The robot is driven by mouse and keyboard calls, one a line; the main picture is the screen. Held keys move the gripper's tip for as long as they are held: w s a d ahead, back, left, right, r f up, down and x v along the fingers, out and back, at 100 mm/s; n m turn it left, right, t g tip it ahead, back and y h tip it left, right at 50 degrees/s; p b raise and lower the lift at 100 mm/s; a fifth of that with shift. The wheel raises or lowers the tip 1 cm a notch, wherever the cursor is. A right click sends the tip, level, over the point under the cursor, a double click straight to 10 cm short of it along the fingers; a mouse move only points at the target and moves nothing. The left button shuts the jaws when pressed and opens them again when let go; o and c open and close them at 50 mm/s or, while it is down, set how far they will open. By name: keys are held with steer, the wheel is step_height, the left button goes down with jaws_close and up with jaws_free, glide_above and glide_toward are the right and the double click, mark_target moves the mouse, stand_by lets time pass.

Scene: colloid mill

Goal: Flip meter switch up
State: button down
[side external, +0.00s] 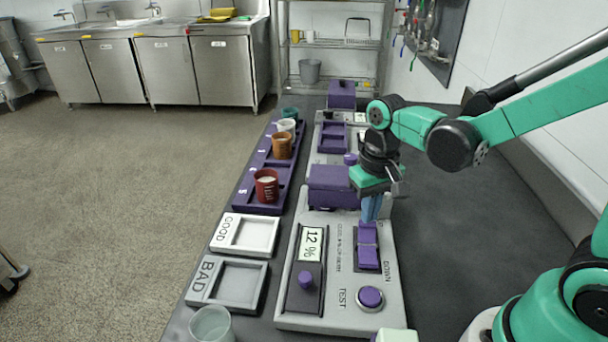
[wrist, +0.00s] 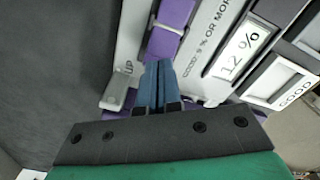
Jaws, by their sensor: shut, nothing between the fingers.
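The meter switch (side external: 368,250) is a purple rocker in a dark recess on the light grey meter panel (side external: 340,279). DOWN is printed by its near end in the side view. In the wrist view the switch (wrist: 168,32) shows at the top, with UP printed by the end nearest my fingers. My gripper (side external: 371,216) points downward with its blue fingers shut and empty, at the far, UP end of the switch. In the wrist view the fingertips (wrist: 157,66) overlap that end. I cannot tell whether they touch it.
A 12 % display (side external: 311,245), a purple knob (side external: 306,279) and a round TEST button (side external: 370,298) share the panel. A purple box (side external: 331,186) stands close left of my gripper. GOOD (side external: 271,252) and BAD (side external: 260,295) trays and a cup rack (side external: 241,196) lie left.

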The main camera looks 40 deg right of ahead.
mark_target(367, 228)
steer(key=shift+f, duration=1.3)
stand_by(0.4)
steer(key=shift+r, duration=3.55)
steer(key=r+n+t, duration=0.1)
steer(key=t, duration=0.1)
steer(key=s+r+n+t, duration=0.1)
steer(key=t, duration=0.1)
steer(key=a+n+t, duration=0.1)
steer(key=t, duration=0.2)
steer(key=shift+s+a+r, duration=0.1)
steer(key=shift+s+r, duration=0.2)
steer(key=shift+r, duration=0.1)
